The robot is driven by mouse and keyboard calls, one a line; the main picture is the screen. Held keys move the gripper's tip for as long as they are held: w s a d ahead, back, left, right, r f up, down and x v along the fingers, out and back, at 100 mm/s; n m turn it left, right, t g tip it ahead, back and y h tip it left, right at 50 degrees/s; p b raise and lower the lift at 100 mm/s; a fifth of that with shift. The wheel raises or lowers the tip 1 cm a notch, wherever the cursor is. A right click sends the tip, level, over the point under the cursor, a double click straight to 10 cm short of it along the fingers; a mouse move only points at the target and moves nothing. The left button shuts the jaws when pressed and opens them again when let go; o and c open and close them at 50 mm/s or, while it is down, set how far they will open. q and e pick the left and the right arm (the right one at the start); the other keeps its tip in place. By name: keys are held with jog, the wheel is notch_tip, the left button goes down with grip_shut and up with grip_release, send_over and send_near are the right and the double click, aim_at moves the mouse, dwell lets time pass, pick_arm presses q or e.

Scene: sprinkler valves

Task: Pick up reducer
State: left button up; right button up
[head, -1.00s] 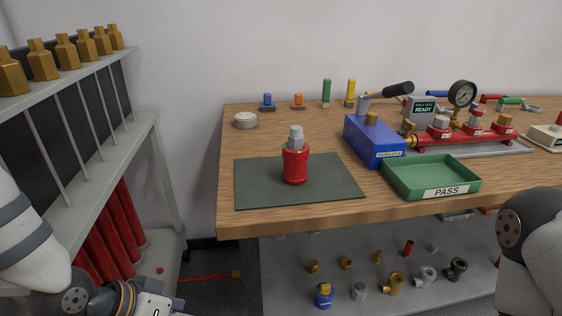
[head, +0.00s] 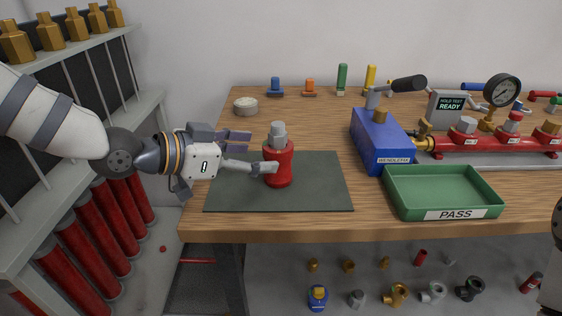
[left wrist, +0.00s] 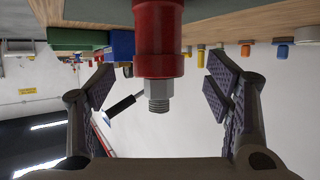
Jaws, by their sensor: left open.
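The reducer (head: 278,170), a red body with a grey hex and threaded top, stands upright on the dark green mat (head: 320,195). My left gripper (head: 258,152) comes in from the left, roughly level, with its fingers spread and pointing at the reducer. In the head view the near finger passes in front of the red body. In the left wrist view, which is upside down, the reducer (left wrist: 158,40) is centred between the open fingers (left wrist: 160,82), with gaps on both sides. My right gripper is out of view.
Right of the mat are a blue block (head: 382,145) and a green PASS tray (head: 442,185). A red manifold (head: 490,143) with a gauge is behind the tray. A white round disc (head: 245,106) lies at the back left. A shelf of brass fittings (head: 75,28) is left of my arm.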

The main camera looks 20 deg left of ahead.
aim_at(266, 156)
pick_arm(q)
jog(key=x, duration=0.3)
jog(key=f+b+x, duration=0.1)
jog(key=x, duration=0.2)
jog(key=shift+s+a, duration=0.1)
jog(key=shift+s, duration=0.1)
jog(key=shift+w, duration=0.25)
jog(key=shift+r, duration=0.2)
grip_shut()
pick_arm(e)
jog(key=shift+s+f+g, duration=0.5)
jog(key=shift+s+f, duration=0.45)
